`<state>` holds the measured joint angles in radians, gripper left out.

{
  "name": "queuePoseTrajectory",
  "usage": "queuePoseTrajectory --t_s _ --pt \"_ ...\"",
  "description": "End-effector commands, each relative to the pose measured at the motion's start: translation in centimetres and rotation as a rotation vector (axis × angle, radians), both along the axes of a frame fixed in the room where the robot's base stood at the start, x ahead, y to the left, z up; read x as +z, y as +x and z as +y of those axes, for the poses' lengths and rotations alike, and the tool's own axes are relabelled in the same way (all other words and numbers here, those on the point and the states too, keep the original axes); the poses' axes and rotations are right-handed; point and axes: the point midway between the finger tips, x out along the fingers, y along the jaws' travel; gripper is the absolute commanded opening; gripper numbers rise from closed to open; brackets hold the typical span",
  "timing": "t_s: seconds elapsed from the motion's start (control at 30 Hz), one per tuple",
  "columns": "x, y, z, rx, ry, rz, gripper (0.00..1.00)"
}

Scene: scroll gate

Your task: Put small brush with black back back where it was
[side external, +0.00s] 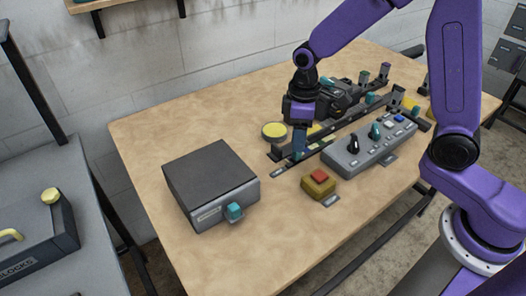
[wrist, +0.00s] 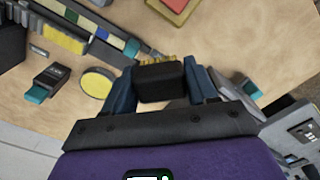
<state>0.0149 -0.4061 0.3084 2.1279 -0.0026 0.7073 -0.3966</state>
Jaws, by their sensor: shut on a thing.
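The small brush with a black back (wrist: 160,80) is between my fingers in the wrist view. Its black back faces the camera, and a strip of yellow bristles shows along its far edge. My gripper (wrist: 163,88) is shut on it, with one blue finger on each side. In the side view, my gripper (side external: 300,150) points down over the table by the near end of a long dark rail (side external: 345,127). The brush cannot be made out clearly there, and I cannot tell whether it touches anything below.
A yellow disc (side external: 273,130) lies left of my gripper. A grey box with a teal knob (side external: 234,211), a yellow block with a red top (side external: 318,184) and a grey control panel (side external: 370,147) stand nearby. Dark items crowd behind the rail.

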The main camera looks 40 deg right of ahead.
Motion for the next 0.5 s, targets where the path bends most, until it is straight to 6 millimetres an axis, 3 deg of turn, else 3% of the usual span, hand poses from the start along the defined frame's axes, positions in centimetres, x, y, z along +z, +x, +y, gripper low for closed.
queuePoseTrajectory --t_s 0.3,0.5 --pt "-2.7 5.8 1.5 -0.003 -0.001 0.001 0.33" --pt "-5.4 8.3 2.2 -0.004 -0.001 0.002 0.33"
